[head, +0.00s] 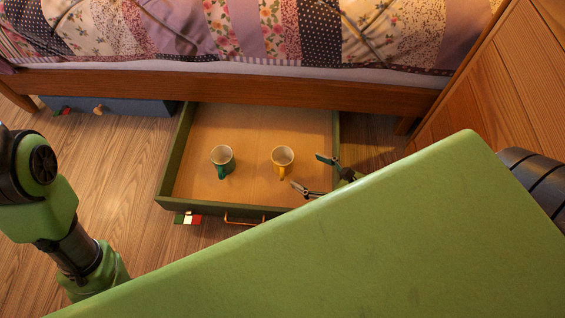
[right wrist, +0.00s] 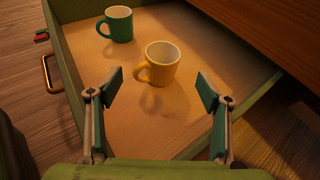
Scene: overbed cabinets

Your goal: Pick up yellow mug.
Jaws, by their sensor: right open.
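The yellow mug (head: 283,159) stands upright in the open drawer (head: 176,158) under the bed, in the drawer's right half. Its handle points toward the front of the drawer. My right gripper (head: 313,174) is open and empty, at the mug's right and apart from it. In the right wrist view the yellow mug (right wrist: 162,64) is ahead of the open fingers (right wrist: 158,95), roughly centred between them, with its handle to the left. My left gripper is not in view; only part of my left arm shows.
A green mug (head: 222,158) stands left of the yellow one in the same drawer. The bed frame (head: 250,87) overhangs the drawer's back. A wooden panel (head: 490,80) stands at the right. A closed blue drawer (head: 130,107) is at the left. Wood floor is clear at the left.

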